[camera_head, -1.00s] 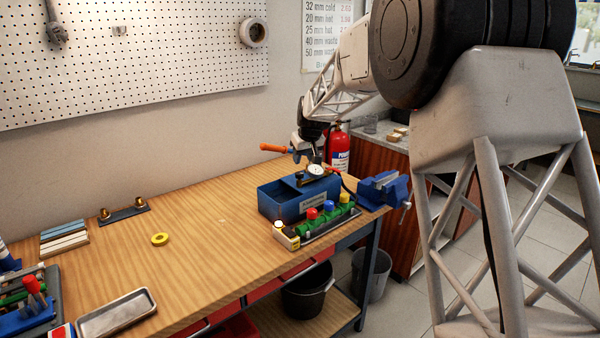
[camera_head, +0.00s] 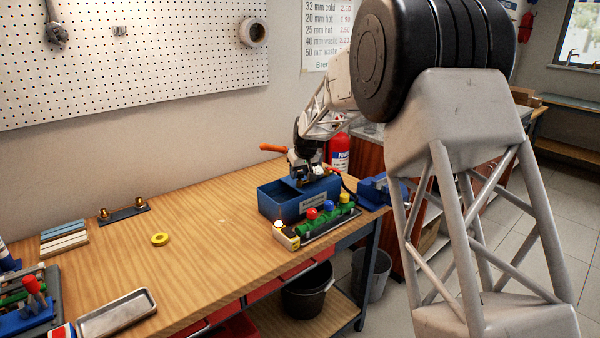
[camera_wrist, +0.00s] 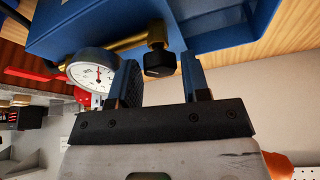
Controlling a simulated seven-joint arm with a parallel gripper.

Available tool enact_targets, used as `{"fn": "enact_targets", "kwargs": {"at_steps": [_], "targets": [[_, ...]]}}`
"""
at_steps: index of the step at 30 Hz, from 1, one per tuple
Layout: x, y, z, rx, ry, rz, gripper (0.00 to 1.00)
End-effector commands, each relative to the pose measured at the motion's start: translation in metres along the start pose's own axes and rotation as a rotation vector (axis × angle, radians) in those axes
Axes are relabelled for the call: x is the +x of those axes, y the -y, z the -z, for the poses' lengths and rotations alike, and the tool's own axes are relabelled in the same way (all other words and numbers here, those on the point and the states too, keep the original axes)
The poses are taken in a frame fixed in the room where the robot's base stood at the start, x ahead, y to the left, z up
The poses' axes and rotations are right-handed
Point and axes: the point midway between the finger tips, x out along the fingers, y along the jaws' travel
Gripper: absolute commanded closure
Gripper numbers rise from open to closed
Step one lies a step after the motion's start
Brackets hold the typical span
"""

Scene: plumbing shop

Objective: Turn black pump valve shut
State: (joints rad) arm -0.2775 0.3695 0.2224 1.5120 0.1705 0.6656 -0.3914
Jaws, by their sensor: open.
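The black pump valve (camera_wrist: 159,62) is a small dark knob on a brass fitting. In the wrist view it sits between the tips of my gripper (camera_wrist: 160,70), with a finger on either side and the jaws not closed on it. The blue pump box (camera_head: 283,202) stands at the right end of the bench in the head view. My gripper (camera_head: 306,172) is over the box's far right part there and hides the valve.
A manifold with red, blue and yellow knobs (camera_head: 318,221) lies in front of the pump. An orange handle (camera_head: 273,148) sticks out left of my gripper. A blue vise (camera_head: 373,190) and a fire extinguisher (camera_head: 340,152) are at right.

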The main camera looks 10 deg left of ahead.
Motion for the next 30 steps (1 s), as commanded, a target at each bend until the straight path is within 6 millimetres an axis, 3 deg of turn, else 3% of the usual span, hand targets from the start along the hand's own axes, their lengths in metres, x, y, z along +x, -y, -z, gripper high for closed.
{"fn": "enact_targets", "kwargs": {"at_steps": [4,10,30], "targets": [[-0.0002,0.0,0.0,0.0,0.0,0.0,0.59],[-0.0003,0.0,0.0,0.0,0.0,0.0,0.89],[-0.0002,0.0016,-0.0001,0.136,0.0,-0.057,0.9]]}}
